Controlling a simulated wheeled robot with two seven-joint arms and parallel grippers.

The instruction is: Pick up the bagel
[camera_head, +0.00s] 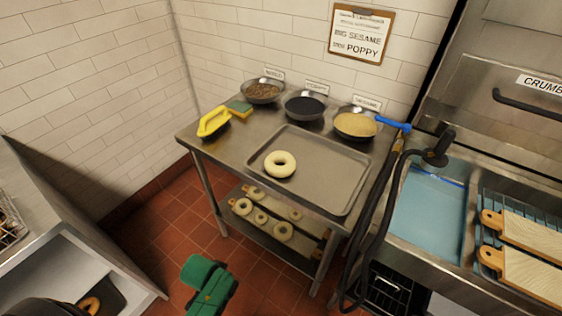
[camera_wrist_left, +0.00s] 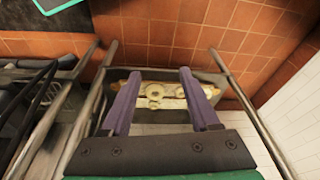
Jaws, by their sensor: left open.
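A pale, raw-looking bagel (camera_head: 280,163) lies flat on the left part of the metal tray (camera_head: 338,196) on the steel table. Several more pale bagels (camera_head: 283,231) lie on the shelf under the table. My left gripper (camera_wrist_left: 159,78) is open, with two dark, purplish fingers apart and nothing held. In the wrist view, bagels on a board (camera_wrist_left: 155,91) show between and beyond the fingers, at a distance. In the head view a green part of my own arm shows at the bottom; its fingers cannot be made out. My right gripper is not in view.
Three bowls, of brown seeds (camera_head: 262,91), black seeds (camera_head: 304,105) and pale seeds (camera_head: 355,123), stand along the table's back. A sink (camera_head: 428,213) with a hose stands right. The tray's right side is clear.

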